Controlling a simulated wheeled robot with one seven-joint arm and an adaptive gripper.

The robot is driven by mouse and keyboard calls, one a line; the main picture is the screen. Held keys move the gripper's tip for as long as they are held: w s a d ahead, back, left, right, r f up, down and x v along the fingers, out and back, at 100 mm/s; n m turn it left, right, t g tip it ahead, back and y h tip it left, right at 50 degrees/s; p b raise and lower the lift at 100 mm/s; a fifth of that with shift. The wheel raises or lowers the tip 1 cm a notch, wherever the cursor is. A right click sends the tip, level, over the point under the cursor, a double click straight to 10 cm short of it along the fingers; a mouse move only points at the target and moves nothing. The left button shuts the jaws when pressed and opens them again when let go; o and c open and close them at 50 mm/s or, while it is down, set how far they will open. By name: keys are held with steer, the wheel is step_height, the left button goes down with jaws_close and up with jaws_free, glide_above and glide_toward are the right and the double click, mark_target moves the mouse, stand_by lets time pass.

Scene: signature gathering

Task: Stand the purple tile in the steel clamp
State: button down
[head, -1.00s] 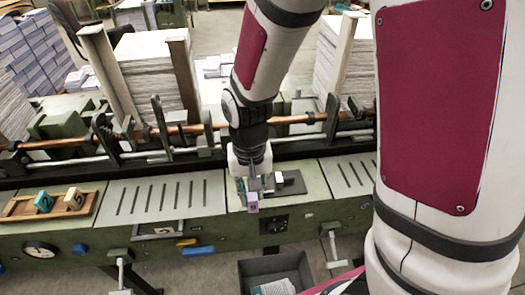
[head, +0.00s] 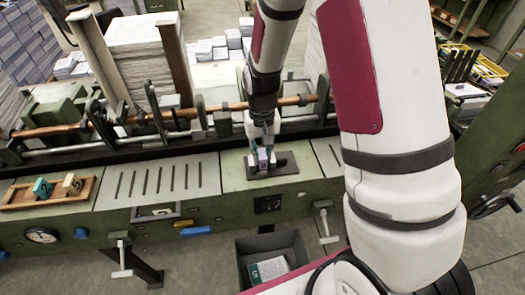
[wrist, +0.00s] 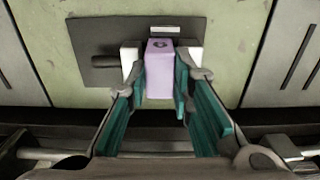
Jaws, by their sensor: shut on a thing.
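The purple tile (wrist: 159,72) is between the fingertips of my gripper (wrist: 160,86), which is shut on it. A dark mark shows on one face. In the head view the tile (head: 263,158) looks upright over the dark plate of the steel clamp (head: 285,170). In the wrist view the clamp plate (wrist: 98,43) lies behind the tile, with a dark rod at its left. Pale blocks flank the tile; I cannot tell whether they belong to the clamp. My gripper (head: 263,148) hides part of the clamp, and contact between tile and plate is unclear.
A wooden tray (head: 48,194) with a teal tile (head: 42,188) and a cream tile (head: 73,184) lies at the left. A slotted plate (head: 160,180) lies between. A copper bar (head: 200,110) crosses behind. A grey bin (head: 272,262) stands below the front edge.

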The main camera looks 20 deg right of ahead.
mark_target(262, 154)
steer(key=shift+f, duration=0.2)
steer(key=c, duration=1.4)
jaws_free()
step_height(262, 154, up, 12)
steer(key=r+b, duration=0.1)
steer(key=s+r+t, duration=0.2)
steer(key=s+r, duration=0.3)
steer(key=s, duration=0.1)
steer(key=s+r+n+t, duration=0.1)
steer(key=s+r, duration=0.4)
steer(key=s, duration=0.1)
steer(key=s+r+n+t, duration=0.1)
steer(key=s+r+t, duration=0.1)
steer(key=s+r, duration=0.3)
steer(key=shift+s+r+t, duration=0.3)
steer(key=shift+s+r, duration=0.1)
steer(key=shift+s, duration=0.35)
